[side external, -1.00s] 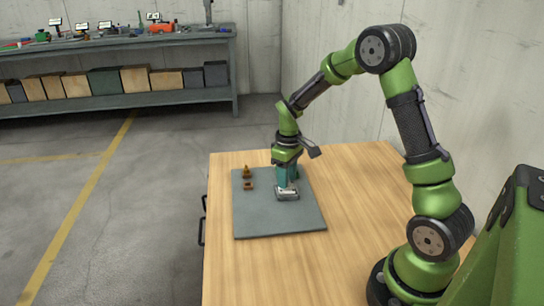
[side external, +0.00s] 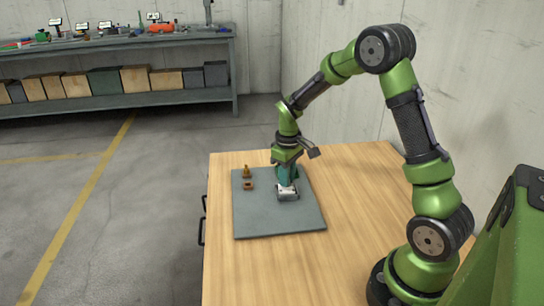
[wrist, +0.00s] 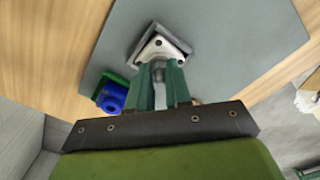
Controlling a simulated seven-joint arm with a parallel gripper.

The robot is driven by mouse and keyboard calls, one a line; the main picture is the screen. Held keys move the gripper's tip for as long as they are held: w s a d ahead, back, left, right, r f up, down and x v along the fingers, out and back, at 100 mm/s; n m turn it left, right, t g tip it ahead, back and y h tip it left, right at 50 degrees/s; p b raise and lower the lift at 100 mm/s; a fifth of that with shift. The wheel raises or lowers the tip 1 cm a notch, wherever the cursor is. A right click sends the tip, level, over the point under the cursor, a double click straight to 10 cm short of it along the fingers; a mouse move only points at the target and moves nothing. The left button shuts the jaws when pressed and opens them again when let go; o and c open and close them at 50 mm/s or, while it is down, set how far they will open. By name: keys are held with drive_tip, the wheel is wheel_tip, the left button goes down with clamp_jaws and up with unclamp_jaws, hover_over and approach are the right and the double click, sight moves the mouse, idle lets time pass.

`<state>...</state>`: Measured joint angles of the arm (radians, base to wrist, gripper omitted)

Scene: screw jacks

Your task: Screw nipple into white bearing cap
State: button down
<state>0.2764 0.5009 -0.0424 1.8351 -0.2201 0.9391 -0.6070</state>
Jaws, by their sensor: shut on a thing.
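The white bearing cap (wrist: 168,48) is a pale plate with dark holes, seated in a grey square holder (wrist: 184,42) in the wrist view. The holder also shows under my gripper in the side view (side external: 288,195). My gripper (wrist: 161,76) points down over the cap, its green fingers shut on a small grey nipple (wrist: 158,71). The nipple's lower end is at the middle of the cap. The fingers hide most of it, so I cannot tell how deep it sits.
A grey mat (side external: 275,222) lies on the wooden table (side external: 350,230). Two orange-brown parts (side external: 247,172) (side external: 248,185) stand left of my gripper in the side view. A blue part (wrist: 112,96) with a green one (wrist: 103,84) is close beside the fingers. The front mat is clear.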

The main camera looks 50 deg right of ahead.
drive_tip(key=m, duration=1)
drive_tip(key=shift+f+m, duration=0.1)
drive_tip(key=shift+m, duration=0.2)
drive_tip(key=m, duration=0.5)
drive_tip(key=shift+f, duration=0.1)
drive_tip(key=m, duration=0.5)
drive_tip(key=shift+m, duration=0.4)
drive_tip(key=c, duration=1)
unclamp_jaws()
